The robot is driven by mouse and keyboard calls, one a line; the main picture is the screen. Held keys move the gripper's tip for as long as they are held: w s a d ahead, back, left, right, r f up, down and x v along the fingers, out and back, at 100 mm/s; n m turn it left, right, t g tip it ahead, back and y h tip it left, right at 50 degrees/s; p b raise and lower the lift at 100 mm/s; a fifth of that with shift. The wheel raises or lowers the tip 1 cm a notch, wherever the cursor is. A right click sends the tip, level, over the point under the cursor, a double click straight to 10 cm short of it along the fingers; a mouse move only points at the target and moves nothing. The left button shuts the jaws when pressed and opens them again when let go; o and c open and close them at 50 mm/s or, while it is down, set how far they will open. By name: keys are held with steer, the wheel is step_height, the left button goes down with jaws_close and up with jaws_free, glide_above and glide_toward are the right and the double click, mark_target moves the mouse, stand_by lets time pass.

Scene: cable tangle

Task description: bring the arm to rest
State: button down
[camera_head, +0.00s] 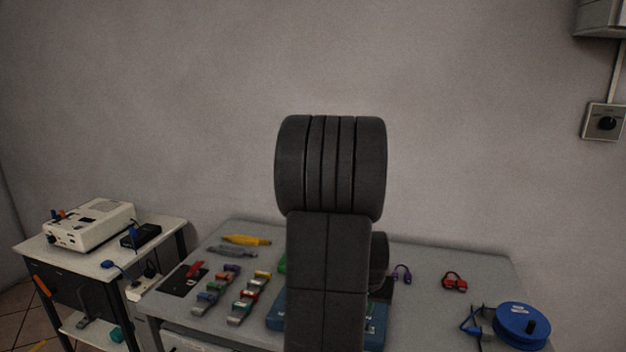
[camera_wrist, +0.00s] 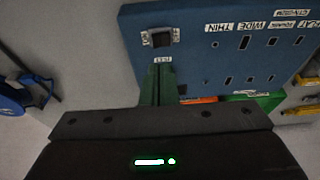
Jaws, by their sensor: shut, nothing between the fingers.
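My arm (camera_head: 328,270) stands folded up in the middle of the camera_head view, its dark links in front of the table. My gripper is hidden behind it there. In the camera_wrist view my gripper (camera_wrist: 158,70) shows as two green fingers closed together with nothing between them. They point at the blue panel (camera_wrist: 190,60), which has labelled slots. The fingertips overlap its lower left part in the picture; I cannot tell whether they touch it.
The grey table (camera_head: 430,300) holds a blue spool (camera_head: 521,322), a red cable (camera_head: 455,281), a purple cable (camera_head: 402,272), yellow pliers (camera_head: 246,240) and several small connectors left of my arm. A side cart (camera_head: 165,240) carries a cream-coloured device (camera_head: 92,224).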

steer(key=d+v, duration=0.1)
steer(key=v, duration=0.8)
steer(key=x, duration=0.3)
steer(key=b+x, duration=0.1)
steer(key=x, duration=0.5)
steer(key=shift+s+a+f, duration=0.1)
steer(key=shift+s+a, duration=0.1)
steer(key=shift+a, duration=0.15)
steer(key=shift+d+r+b, duration=0.15)
steer(key=shift+r+b, duration=0.1)
steer(key=shift+b, duration=0.4)
steer(key=p+v, duration=0.4)
steer(key=v, duration=0.5)
steer(key=shift+a+r+p, duration=0.3)
steer(key=shift+a+p, duration=0.05)
steer(key=shift+a, duration=0.05)
steer(key=shift+a+p, duration=0.1)
steer(key=shift+p, duration=0.3)
